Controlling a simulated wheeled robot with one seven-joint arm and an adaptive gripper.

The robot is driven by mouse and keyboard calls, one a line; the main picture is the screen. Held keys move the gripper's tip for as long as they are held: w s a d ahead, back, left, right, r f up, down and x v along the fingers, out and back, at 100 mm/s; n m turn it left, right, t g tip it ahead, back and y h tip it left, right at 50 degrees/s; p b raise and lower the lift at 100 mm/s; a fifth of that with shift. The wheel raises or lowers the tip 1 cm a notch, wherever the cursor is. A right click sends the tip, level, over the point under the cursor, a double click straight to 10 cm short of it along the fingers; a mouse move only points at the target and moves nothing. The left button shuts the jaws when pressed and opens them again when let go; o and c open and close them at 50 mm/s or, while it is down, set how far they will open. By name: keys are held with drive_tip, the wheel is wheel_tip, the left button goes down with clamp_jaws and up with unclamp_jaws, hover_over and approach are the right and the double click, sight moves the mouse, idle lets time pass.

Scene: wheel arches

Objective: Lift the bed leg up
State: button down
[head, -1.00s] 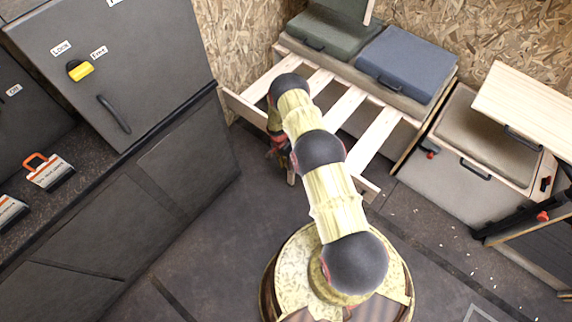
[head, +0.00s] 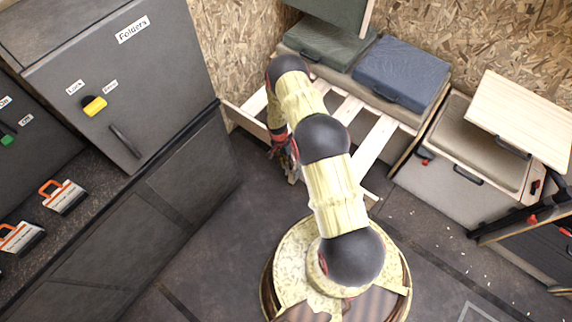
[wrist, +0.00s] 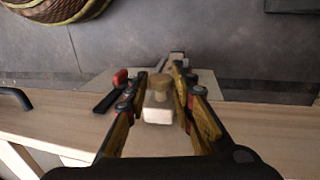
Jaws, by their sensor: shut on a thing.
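The slatted wooden bed frame (head: 243,117) stands against the back wall, its pale slats partly behind my arm. My gripper (head: 286,158) is low at the frame's front edge in the head view, pointing down. In the wrist view my gripper (wrist: 164,84) is shut on the bed leg (wrist: 158,110), a short pale wooden piece with a round brownish knob, held between the two fingers. The frame's pale board (wrist: 50,124) runs across behind the fingers. In the head view the leg is mostly hidden by my gripper.
Grey cabinets with a yellow lock knob (head: 94,105) stand at left. A green cushion (head: 330,45) and a blue cushion (head: 402,70) lie behind the slats. A bench box with a raised wooden lid (head: 525,115) is at right. Dark floor (head: 200,235) lies clear at left.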

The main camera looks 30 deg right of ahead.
wheel_tip(320, 180, up, 5)
drive_tip(key=shift+r+p, duration=0.2)
drive_tip(key=shift+p, duration=0.6)
drive_tip(key=shift+w, duration=0.1)
drive_tip(key=c, duration=1.8)
unclamp_jaws()
drive_tip(key=shift+r, duration=0.15)
drive_tip(key=o, duration=0.3)
wheel_tip(320, 180, up, 12)
drive_tip(key=w, duration=0.2)
drive_tip(key=shift+a+f, duration=0.25)
drive_tip(key=shift+a, duration=0.1)
